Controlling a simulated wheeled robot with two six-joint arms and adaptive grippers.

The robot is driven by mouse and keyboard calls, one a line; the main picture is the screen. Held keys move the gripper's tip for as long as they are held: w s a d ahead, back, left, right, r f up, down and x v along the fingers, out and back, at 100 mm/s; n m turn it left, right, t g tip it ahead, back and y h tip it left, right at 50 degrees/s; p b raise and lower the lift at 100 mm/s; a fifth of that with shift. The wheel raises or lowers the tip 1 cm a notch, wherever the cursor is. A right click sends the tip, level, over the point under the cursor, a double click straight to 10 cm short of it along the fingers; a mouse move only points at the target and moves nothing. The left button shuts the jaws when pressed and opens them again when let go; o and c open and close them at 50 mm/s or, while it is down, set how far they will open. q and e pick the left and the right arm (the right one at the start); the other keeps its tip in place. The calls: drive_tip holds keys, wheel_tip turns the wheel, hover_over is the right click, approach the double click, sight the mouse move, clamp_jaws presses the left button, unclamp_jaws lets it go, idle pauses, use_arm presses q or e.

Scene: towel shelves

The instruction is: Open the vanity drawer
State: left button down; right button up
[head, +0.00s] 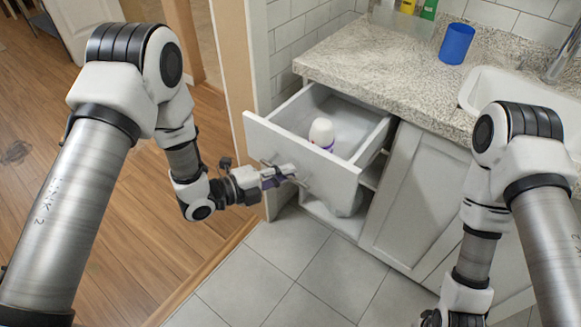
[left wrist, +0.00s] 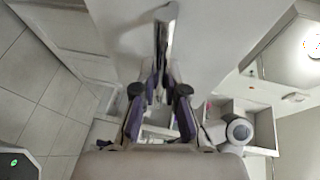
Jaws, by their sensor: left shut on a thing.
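The white vanity drawer (head: 262,137) stands pulled out from under the counter in the head view. A white bottle (head: 321,132) with a purple lower part is inside it. The drawer's thin metal handle (head: 303,183) is on its front panel. My left gripper (head: 284,175) is in front of that panel, shut on the handle. In the left wrist view the purple-lined fingers (left wrist: 160,92) meet around the handle (left wrist: 161,45), against the pale drawer front. The fingers partly hide the handle. My right arm reaches down at the right; its gripper is below the picture edge.
A speckled stone countertop (head: 385,72) lies above the drawer, with a blue cup (head: 456,43) and a white sink (head: 500,88). A closed cabinet door (head: 412,195) is right of the drawer. A wooden wall edge (head: 236,65) stands close left. The tiled floor (head: 300,275) is clear.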

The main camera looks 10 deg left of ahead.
use_arm(q)
drive_tip(key=shift+s+a, duration=0.4)
drive_tip(key=shift+s, duration=0.3)
drive_tip(key=shift+s+a, duration=0.4)
drive_tip(key=shift+s, duration=0.3)
drive_tip(key=shift+s+a, duration=0.4)
drive_tip(key=shift+s, duration=0.3)
use_arm(e)
drive_tip(key=shift+s+a, duration=0.2)
drive_tip(key=shift+s, duration=0.1)
use_arm(q)
drive_tip(key=c, duration=1.2)
unclamp_jaws()
drive_tip(key=v, duration=1.2)
